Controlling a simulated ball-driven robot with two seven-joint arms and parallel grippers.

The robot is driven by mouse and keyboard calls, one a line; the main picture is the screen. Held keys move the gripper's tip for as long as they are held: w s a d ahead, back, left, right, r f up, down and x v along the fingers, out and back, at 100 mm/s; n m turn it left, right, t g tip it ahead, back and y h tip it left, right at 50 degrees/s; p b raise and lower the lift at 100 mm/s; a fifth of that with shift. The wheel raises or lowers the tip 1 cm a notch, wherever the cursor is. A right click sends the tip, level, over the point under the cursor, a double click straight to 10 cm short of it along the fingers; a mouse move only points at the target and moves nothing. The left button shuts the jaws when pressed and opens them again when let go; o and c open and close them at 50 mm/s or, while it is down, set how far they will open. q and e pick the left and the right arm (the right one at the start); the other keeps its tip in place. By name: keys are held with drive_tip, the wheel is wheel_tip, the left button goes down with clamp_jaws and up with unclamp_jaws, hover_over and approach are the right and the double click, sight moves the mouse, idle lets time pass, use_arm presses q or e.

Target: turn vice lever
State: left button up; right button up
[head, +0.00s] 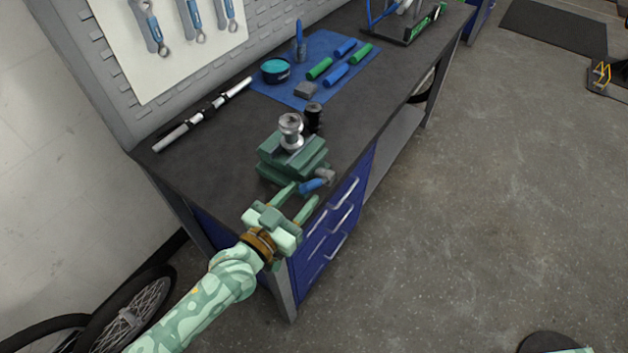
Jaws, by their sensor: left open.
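The green vice (290,160) sits near the front end of the dark workbench, with a silver round part (290,128) on top. A blue-handled lever (313,184) with a grey end sticks out at the vice's near side. My left gripper (296,195) comes in from the lower left, with its two fingers apart. The fingers point at the lever, one on each side of its near end. I cannot tell whether either finger touches it. My right gripper is not in view.
A blue mat (310,62) holds green and blue grips, a turquoise tin (275,70) and a grey block. A silver and black rod (203,115) lies by the back wall. Blue drawers (330,232) are below the bench edge. The floor at right is mostly clear.

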sight(315, 180)
use_arm(q)
drive_tip(key=x, duration=0.5)
drive_tip(key=shift+b, duration=0.3)
drive_tip(key=shift+w+d, duration=0.3)
drive_tip(key=shift+w, duration=0.05)
